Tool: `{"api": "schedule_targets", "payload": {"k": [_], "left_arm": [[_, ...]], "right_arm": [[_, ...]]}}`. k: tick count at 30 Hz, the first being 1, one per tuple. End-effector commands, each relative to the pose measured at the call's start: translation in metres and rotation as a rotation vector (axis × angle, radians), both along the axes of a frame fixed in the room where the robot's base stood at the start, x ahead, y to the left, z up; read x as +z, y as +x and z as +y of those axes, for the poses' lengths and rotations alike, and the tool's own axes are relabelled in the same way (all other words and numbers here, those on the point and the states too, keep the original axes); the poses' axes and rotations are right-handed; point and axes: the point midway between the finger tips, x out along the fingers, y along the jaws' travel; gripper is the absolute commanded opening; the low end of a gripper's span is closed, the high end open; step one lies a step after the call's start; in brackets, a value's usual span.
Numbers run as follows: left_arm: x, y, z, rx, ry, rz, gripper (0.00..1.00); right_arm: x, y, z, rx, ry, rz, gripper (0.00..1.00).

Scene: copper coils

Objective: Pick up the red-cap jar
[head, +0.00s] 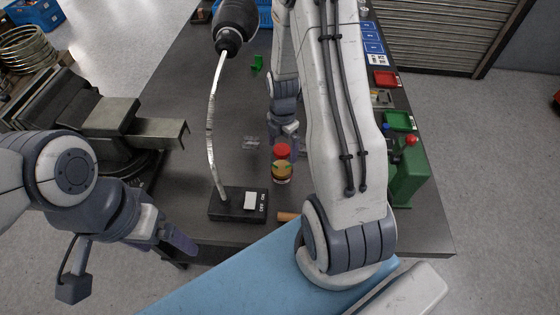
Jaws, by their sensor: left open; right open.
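The red cap (282,151) of the jar shows near the middle of the dark table in the head view. A tan-brown round piece with green marks (282,172) sits just in front of it; I cannot tell whether this is part of the same jar or a separate one. My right gripper (284,138) points down right behind the red cap, open, with its fingertips close to the cap. I cannot tell whether they touch it. My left gripper (180,242) is open and empty at the table's front left edge, well away from the jar.
A lamp with a black base (238,205) and thin curved stem stands left of the jar. A clear small item (251,142) lies nearby. A green machine with levers (408,178) and red and green trays (399,121) line the right side. A vise (100,115) is at left.

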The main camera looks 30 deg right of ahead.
Motion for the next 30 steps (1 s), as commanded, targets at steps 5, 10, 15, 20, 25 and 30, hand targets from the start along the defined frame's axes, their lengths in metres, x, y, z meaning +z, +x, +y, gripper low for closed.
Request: {"api": "schedule_targets", "payload": {"k": [5, 10, 15, 20, 25, 30], "left_arm": [[0.004, 0.0, 0.0, 0.0, 0.0, 0.0, 0.9], [0.015, 0.0, 0.0, 0.001, 0.0, 0.0, 0.9], [0.018, 0.0, 0.0, 0.001, 0.0, 0.0, 0.9], [0.019, 0.0, 0.0, 0.001, 0.0, 0.0, 0.9], [0.018, 0.0, 0.0, 0.001, 0.0, 0.0, 0.9], [0.018, 0.0, 0.0, 0.001, 0.0, 0.0, 0.9]], "right_arm": [[-0.01, 0.001, 0.001, 0.001, 0.0, 0.001, 1.0], [-0.03, 0.001, 0.003, 0.002, 0.001, 0.003, 1.0], [-0.051, 0.002, 0.003, 0.002, 0.001, 0.001, 1.0], [-0.057, 0.003, 0.003, 0.002, -0.001, -0.001, 1.0], [-0.057, 0.003, 0.003, 0.002, -0.001, -0.002, 1.0], [-0.057, 0.003, 0.003, 0.002, -0.001, -0.002, 0.35]]}}
